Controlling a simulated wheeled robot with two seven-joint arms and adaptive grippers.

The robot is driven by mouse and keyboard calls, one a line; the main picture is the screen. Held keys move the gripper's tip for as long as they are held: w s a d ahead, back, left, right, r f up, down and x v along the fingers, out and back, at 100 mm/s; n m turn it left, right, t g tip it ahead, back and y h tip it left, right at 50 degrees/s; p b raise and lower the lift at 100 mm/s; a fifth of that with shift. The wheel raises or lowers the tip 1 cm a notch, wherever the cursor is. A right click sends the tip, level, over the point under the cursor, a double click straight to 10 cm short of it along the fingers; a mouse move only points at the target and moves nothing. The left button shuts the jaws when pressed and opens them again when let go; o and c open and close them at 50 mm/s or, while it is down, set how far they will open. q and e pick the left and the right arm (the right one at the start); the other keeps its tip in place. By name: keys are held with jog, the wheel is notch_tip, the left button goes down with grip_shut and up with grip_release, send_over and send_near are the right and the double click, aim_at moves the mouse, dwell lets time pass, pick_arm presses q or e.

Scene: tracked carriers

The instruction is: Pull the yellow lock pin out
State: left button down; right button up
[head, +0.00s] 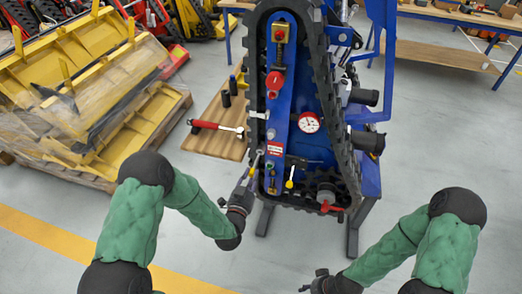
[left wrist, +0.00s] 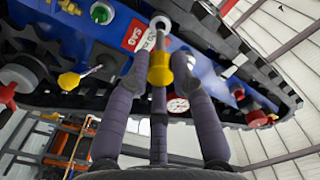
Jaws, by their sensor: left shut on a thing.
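The yellow lock pin (left wrist: 159,70) shows in the left wrist view as a yellow collar with a pale shaft and a round grey end beside the red label. My left gripper (left wrist: 160,82) has its fingers closed around the yellow part. In the head view my left gripper (head: 247,181) is at the lower left edge of the blue carrier frame (head: 310,150), and its fingers hide most of the pin. I cannot tell how deep the pin sits. My right gripper (head: 312,280) is low, away from the carrier, with its fingers apart and empty.
A yellow-tipped lever (head: 289,184) hangs just right of the held pin. Black track (head: 255,70) surrounds the frame. A red knob (head: 274,80), gauge (head: 308,122) and red-handled valve (head: 328,207) are on it. A red-handled tool (head: 205,125) lies on a wooden board to the left.

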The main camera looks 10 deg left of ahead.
dwell(0.3)
pick_arm(q)
jog(key=shift+s+a, duration=0.1)
jog(key=shift+s, duration=1.65)
jog(key=c, duration=1.8)
grip_release()
grip_shut()
